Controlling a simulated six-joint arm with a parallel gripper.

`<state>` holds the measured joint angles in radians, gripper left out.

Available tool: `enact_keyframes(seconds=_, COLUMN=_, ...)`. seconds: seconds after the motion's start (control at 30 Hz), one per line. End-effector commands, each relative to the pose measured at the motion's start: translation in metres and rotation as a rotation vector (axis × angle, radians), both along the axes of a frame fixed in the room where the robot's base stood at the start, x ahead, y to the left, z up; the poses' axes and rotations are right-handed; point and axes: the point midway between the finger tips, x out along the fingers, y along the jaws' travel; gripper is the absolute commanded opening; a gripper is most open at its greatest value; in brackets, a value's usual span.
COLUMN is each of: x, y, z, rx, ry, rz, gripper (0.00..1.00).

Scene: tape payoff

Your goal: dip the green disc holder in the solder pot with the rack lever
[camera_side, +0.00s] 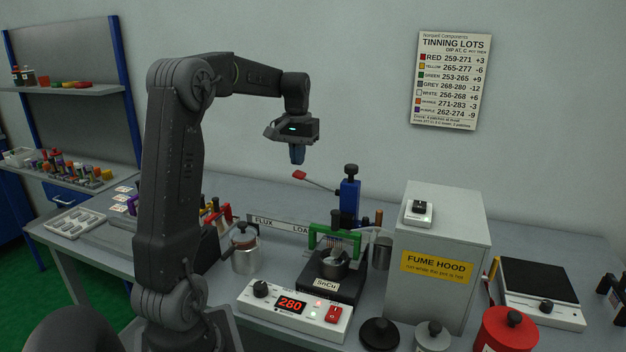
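The green holder (318,233) is a bridge-shaped piece at the blue rack post (349,192), just above the solder pot (335,264). Thin pins or leads hang from it toward the pot; I cannot tell whether they touch the solder. The pot sits on a dark base labelled SnCu. The rack lever (316,183) sticks out up and left from the post, with a red knob (299,175) at its end. My gripper (297,155) points down just above the red knob, apart from it. Its fingers look close together, but the opening is not clear.
The heater controller (294,309) reads 280 and has a red switch. The wall chart (454,80) lists green at 253-265, +9. A fume hood box (443,260) stands right of the pot; a lidded metal can (244,249) stands left. Red and grey jars crowd the front right.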

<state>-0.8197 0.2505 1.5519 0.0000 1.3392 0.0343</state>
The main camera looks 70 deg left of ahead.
Motion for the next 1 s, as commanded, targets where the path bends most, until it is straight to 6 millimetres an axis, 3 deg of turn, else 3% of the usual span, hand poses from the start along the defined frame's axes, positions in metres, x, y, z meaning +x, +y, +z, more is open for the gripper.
enact_keyframes(seconds=1.0, x=0.000, y=0.000, z=-0.045, rx=-0.002, ry=0.002, rz=0.000, gripper=0.00)
